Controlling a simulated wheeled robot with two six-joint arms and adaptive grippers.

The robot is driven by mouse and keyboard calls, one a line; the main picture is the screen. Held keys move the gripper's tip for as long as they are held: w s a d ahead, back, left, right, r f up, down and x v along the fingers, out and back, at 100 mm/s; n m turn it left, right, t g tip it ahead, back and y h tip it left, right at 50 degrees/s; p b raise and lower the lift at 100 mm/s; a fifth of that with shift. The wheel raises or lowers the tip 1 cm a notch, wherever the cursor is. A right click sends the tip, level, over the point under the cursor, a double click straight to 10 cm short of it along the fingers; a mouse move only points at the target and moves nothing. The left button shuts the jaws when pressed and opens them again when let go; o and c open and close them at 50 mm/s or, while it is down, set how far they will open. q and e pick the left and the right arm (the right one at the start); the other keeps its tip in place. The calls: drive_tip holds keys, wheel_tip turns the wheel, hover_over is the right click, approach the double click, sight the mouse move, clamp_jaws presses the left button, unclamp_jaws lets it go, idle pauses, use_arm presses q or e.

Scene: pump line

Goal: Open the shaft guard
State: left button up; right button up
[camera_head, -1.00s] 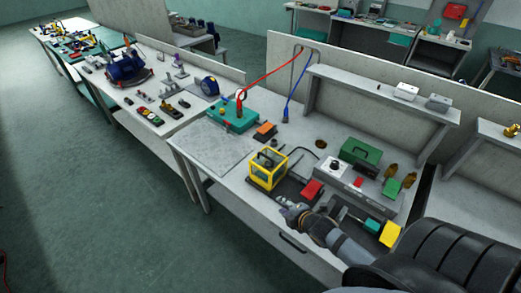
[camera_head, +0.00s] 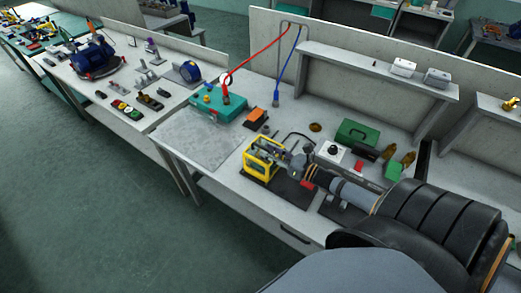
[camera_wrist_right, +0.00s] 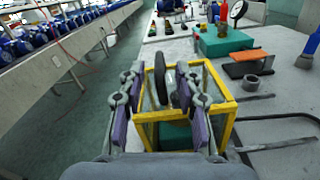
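The shaft guard (camera_head: 262,174) is a yellow box frame with clear panels on the bench. In the right wrist view, the guard (camera_wrist_right: 232,110) lies straight ahead and looks closed, with a teal part showing low inside. A dark upright handle or disc (camera_wrist_right: 160,80) stands between my fingers. My right gripper (camera_head: 281,155) is at the guard's upper right side. In the wrist view, my right gripper (camera_wrist_right: 160,92) is open, one finger each side of the dark piece; I cannot tell whether they touch it. My left gripper is not in view.
A teal box (camera_head: 218,106) with a red hose and an orange block (camera_head: 255,116) stand behind the guard. A green case (camera_head: 356,133) and a white box with a black knob (camera_head: 332,151) are to the right. A bare grey plate (camera_head: 200,135) lies to the left.

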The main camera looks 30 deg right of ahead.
drive_tip(key=x, duration=0.4)
drive_tip(key=shift+a+b, duration=0.1)
drive_tip(key=shift+b, duration=0.25)
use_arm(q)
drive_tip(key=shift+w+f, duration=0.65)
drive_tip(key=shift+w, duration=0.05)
use_arm(e)
drive_tip(key=shift+w, duration=0.15)
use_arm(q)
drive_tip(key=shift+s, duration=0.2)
use_arm(e)
clamp_jaws()
